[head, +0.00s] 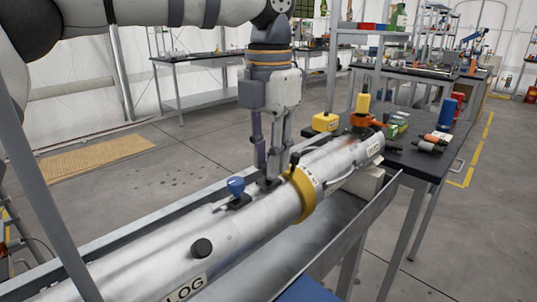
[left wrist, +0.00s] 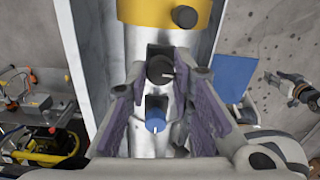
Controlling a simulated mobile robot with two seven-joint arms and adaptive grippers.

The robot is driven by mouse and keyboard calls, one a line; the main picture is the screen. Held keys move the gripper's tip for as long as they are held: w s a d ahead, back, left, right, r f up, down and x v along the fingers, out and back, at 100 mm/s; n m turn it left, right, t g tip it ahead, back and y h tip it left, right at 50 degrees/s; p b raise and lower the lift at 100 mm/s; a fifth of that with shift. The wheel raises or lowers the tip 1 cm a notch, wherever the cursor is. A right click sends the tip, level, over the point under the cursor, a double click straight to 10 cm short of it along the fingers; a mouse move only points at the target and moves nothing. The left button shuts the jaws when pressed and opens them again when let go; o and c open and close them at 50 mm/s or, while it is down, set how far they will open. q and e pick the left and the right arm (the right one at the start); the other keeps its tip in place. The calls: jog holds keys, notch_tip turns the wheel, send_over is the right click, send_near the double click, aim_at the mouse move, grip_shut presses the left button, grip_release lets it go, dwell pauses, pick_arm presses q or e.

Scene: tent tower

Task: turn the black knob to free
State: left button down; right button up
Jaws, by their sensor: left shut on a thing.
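The black knob (left wrist: 159,69) sits in a recess on top of the long silver tube (head: 120,262), between my left fingertips in the left wrist view. Its white pointer line points to the right in that view. My left gripper (head: 268,183) reaches straight down to the tube and is shut on the knob; in the head view the fingers hide it. The blue knob (head: 236,187) stands just beside the fingers, and in the left wrist view it (left wrist: 156,120) shows below the black knob, its white line pointing down. What looks like my right gripper (left wrist: 290,88) shows small in the left wrist view.
A yellow collar (head: 303,192) with a small black knob rings the tube just beyond my fingers. Another black cap (head: 201,248) is on the tube's near side. Metal rails flank the tube. A dark table (head: 433,162) with tools and bottles stands beyond the far end.

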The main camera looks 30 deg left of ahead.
pick_arm(q)
jog(key=shift+n, duration=0.5)
dwell(0.3)
jog(key=c, duration=1.4)
grip_release()
notch_tip(320, 180, up, 12)
